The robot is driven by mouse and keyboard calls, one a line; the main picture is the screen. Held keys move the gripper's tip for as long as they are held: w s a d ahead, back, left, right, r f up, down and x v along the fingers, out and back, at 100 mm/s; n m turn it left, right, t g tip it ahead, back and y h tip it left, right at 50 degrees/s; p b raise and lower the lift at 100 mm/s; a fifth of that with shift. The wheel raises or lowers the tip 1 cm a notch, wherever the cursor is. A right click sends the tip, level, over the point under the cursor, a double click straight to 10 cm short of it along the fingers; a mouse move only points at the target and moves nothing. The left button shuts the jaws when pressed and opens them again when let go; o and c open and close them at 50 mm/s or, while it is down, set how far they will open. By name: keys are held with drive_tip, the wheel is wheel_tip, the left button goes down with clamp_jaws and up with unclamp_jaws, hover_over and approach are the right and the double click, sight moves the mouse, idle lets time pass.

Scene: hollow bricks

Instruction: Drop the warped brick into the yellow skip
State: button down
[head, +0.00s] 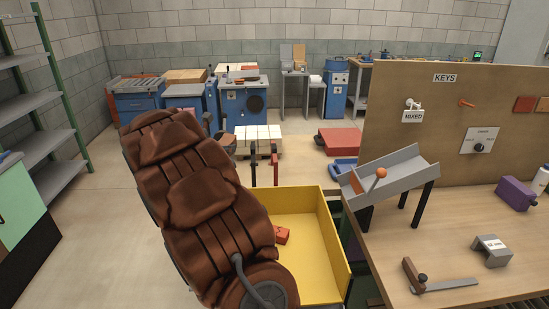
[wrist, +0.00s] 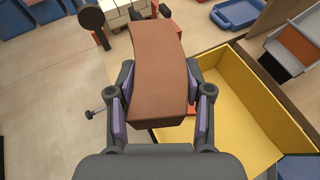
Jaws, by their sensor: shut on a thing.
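The warped brick (wrist: 158,55) is brown with visibly bowed sides. My gripper (wrist: 161,90) is shut on it, with a purple-padded finger on each side, and the brick juts out beyond the fingers. The yellow skip (head: 336,240) is an open box beside the bench; in the wrist view its floor (wrist: 240,100) lies below and right of the gripper. The brick overlaps the skip's left side in that view; its height above it is unclear. A small orange-red piece (head: 281,235) lies in the skip.
A wooden bench (head: 480,235) stands at right, with a tilted grey chute (head: 400,170), a purple can (head: 514,193) and a grey block (head: 491,251). Stacked pale bricks (head: 258,135) stand behind the skip. Shelving (head: 45,145) is at left. Floor between shelving and arm is open.

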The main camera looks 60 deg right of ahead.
drive_tip(key=s+d+f+m+g, duration=0.2)
drive_tip(key=s+d+f+g, duration=0.1)
drive_tip(key=s+d, duration=0.3)
drive_tip(key=s+d+f+m+g, duration=0.3)
drive_tip(key=s+d, duration=0.2)
drive_tip(key=d, duration=0.2)
drive_tip(key=f+b, duration=0.2)
drive_tip(key=f, duration=0.1)
drive_tip(key=f+b, duration=0.2)
drive_tip(key=f, duration=0.1)
drive_tip(key=shift+s+a, duration=0.2)
drive_tip(key=shift+c, duration=1.9)
unclamp_jaws()
drive_tip(key=v, duration=1.2)
drive_tip(key=shift+s+a, duration=0.15)
drive_tip(key=shift+s, duration=0.05)
